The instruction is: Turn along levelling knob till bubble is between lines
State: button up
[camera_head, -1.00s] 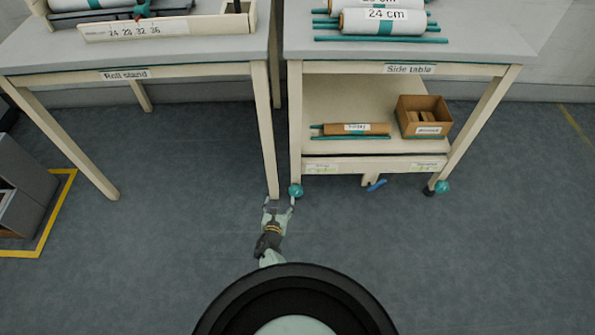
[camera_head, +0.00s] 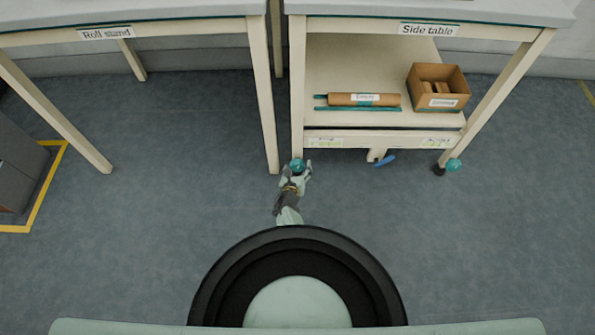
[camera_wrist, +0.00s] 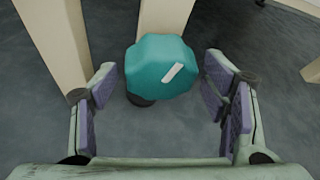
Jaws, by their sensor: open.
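The teal levelling knob (camera_head: 298,165) sits at the foot of the side table's (camera_head: 420,117) left front leg. In the wrist view the knob (camera_wrist: 160,66) has a lobed rim and a white mark slanting up to the right. My gripper (camera_head: 295,174) is open at the knob in the head view. In the wrist view my gripper (camera_wrist: 168,88) has one finger to each side of the knob, with a visible gap on both sides. A second teal knob (camera_head: 453,165) is at the right front leg. I cannot make out a bubble or lines in any view.
The roll stand's leg (camera_head: 268,110) stands close to the left of the knob. A cardboard box (camera_head: 438,88) and a brown roll (camera_head: 364,99) are on the shelf. The floor in front is clear.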

jog(key=shift+w+f, duration=0.15)
jog(key=shift+w, duration=0.35)
jog(key=shift+c, duration=0.6)
jog(key=shift+d, duration=0.1)
jog(key=c, duration=1)
jog(key=shift+b, duration=0.35)
jog(key=n+h+b, duration=0.1)
jog(key=n, duration=0.1)
jog(key=shift+f+n+t+h+b, duration=0.2)
jog(key=shift+n+t+h+b, duration=0.1)
jog(key=shift+n+h+b, duration=0.1)
jog(key=shift+d+r+n+t+h+b, duration=0.1)
jog(key=shift+n+t+h+b, duration=0.15)
jog(key=shift+n+h+b, duration=0.55)
jog(key=shift+d+r+n+t+h+b, duration=0.1)
jog(key=shift+n+t+h+b, duration=0.2)
jog(key=shift+n+b, duration=0.5)
